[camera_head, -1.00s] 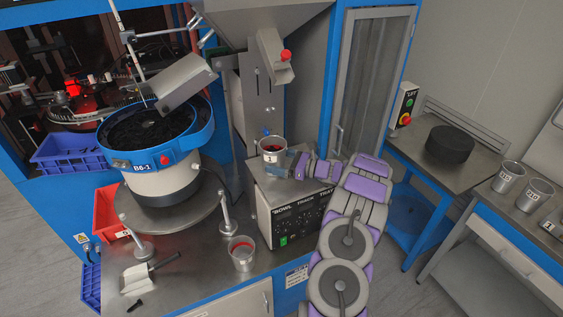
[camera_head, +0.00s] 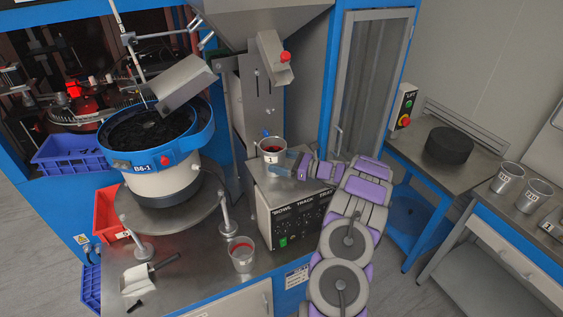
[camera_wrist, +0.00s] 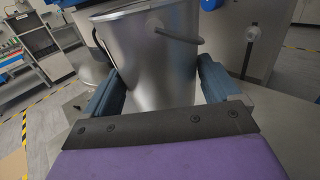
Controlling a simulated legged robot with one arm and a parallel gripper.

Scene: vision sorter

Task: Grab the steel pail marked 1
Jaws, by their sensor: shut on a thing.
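The steel pail marked 1 (camera_head: 271,154) stands on top of the control box below the hopper chute, with red inside it. It fills the middle of the wrist view (camera_wrist: 155,60), where its curved steel side and dark wire handle show. My gripper (camera_head: 279,164) reaches it from the right. In the wrist view my gripper (camera_wrist: 160,88) has one blue-grey finger on each side of the pail, closed against its wall. Whether the pail's base is off the box top is hard to tell.
The control box (camera_head: 292,215) sits under the pail. A second pail (camera_head: 242,258) stands on the steel bench in front. The hopper chute (camera_head: 275,58) hangs above. The bowl feeder (camera_head: 160,160) is at left. Two more pails (camera_head: 508,180) (camera_head: 532,196) stand on the right table.

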